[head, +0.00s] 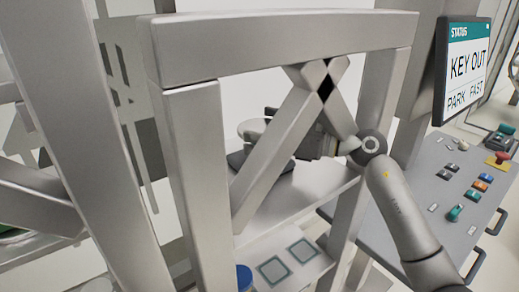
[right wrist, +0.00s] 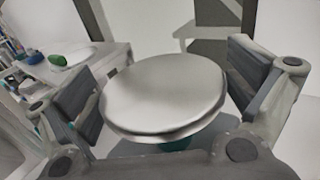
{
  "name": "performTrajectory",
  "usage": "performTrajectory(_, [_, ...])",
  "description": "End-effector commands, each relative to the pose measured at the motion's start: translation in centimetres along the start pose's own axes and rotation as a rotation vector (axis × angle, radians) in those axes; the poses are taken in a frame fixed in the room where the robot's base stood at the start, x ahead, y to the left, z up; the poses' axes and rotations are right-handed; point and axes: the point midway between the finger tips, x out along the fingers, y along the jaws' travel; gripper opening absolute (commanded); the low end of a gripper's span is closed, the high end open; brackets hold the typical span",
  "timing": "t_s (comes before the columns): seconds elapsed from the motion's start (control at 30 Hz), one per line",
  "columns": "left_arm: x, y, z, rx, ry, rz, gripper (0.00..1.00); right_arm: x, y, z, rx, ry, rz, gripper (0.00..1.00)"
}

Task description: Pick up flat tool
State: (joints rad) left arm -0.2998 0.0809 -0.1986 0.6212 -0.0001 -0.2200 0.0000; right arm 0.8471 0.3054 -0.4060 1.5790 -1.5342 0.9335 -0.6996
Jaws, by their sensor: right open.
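A round, flat, light-grey disc (right wrist: 165,95) lies between the open fingers of my right gripper (right wrist: 163,90) in the right wrist view. A bit of teal shows under its near edge. I cannot tell for sure whether this disc is the flat tool. In the head view, a pale round edge of the disc (head: 250,128) shows beside my right gripper (head: 254,138), which reaches in behind a metal brace. The brace hides part of the gripper. Neither finger clearly touches the disc. My left gripper is not in view.
A grey metal frame (head: 280,45) with crossed braces stands in front of a pale shelf (head: 305,190). A control panel (head: 450,185) with buttons and a screen (head: 466,62) reading "KEY OUT" are at right. A blue cap (head: 244,276) sits low. A green object (right wrist: 58,60) rests on a far table.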

Motion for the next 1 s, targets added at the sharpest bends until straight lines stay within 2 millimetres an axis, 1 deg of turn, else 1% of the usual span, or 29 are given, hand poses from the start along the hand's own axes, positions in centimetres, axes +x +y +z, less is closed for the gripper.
performTrajectory(0.13, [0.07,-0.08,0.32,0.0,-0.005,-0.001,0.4,-0.01,-0.01,-0.08,0.0,0.0,0.0,1.0])
performTrajectory(0.17, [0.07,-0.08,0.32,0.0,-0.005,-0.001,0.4,-0.02,-0.01,-0.08,0.0,0.0,0.0,0.99])
performTrajectory(0.8, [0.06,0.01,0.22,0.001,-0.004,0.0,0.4,-0.04,0.0,0.0,0.0,-0.001,0.0,0.17])
performTrajectory(0.83, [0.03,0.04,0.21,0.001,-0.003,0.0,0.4,-0.08,0.02,0.45,-0.003,-0.009,-0.001,0.16])
performTrajectory(1.0, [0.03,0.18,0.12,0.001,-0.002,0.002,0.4,-0.08,0.02,0.45,-0.003,-0.009,-0.001,0.16])
